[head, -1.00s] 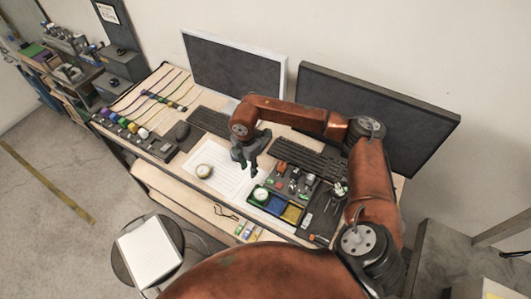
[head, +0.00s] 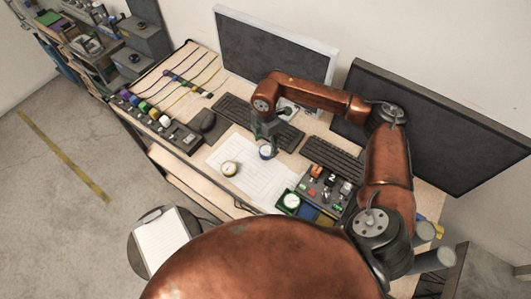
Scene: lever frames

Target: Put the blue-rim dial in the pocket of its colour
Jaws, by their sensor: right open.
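The blue-rim dial (head: 266,151) has a white face and lies at the paper's upper right edge. My right gripper (head: 265,141) is open, right at the dial's far side and partly over it; I cannot tell whether they touch. A tray holds a green pocket with a green-rim dial (head: 290,202) in it, a blue pocket (head: 308,213) and a yellow pocket (head: 325,221). The blue pocket looks empty, its near part hidden by my body. A yellow-rim dial (head: 230,168) lies on the paper. My left gripper is not in view.
A control panel (head: 326,188) with knobs adjoins the tray. A row of coloured knobs (head: 150,112) is at the left. The white paper (head: 245,183) has free room.

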